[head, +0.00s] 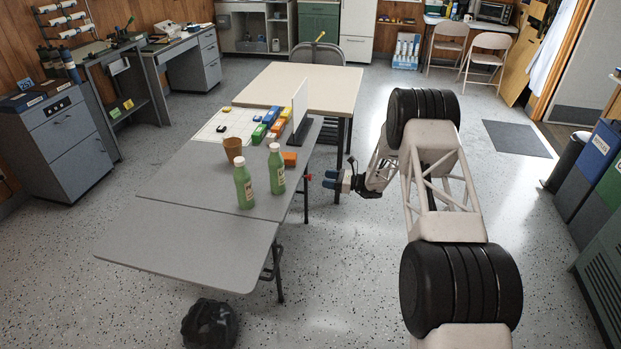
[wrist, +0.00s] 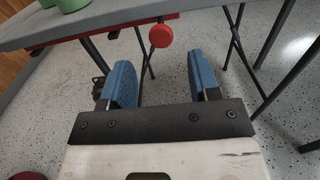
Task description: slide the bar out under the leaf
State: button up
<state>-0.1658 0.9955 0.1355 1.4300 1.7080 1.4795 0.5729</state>
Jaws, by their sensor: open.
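The grey leaf (head: 180,245) sticks out from the near end of the grey table (head: 185,180), a seam between them. A red round knob (wrist: 160,36) shows beneath the table edge in the wrist view, at the end of a red bar (wrist: 100,33) running along under that edge. The knob is a small red spot (head: 308,178) in the head view, at the table's right side. My gripper (wrist: 162,75) is open and empty, its blue fingers either side of the knob's line, apparently short of it. In the head view my gripper (head: 329,180) is just right of the knob.
Two green bottles (head: 244,187) (head: 276,170), a brown cup (head: 233,149) and coloured blocks (head: 268,122) stand on the table. Dark table legs (wrist: 237,35) rise near the knob. A black bag-lined bin (head: 209,324) stands below the leaf.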

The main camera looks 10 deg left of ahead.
aim_at(310, 177)
jog(key=shift+f, duration=0.1)
dwell(0.3)
jog(key=shift+a, duration=3.9)
grip_shut()
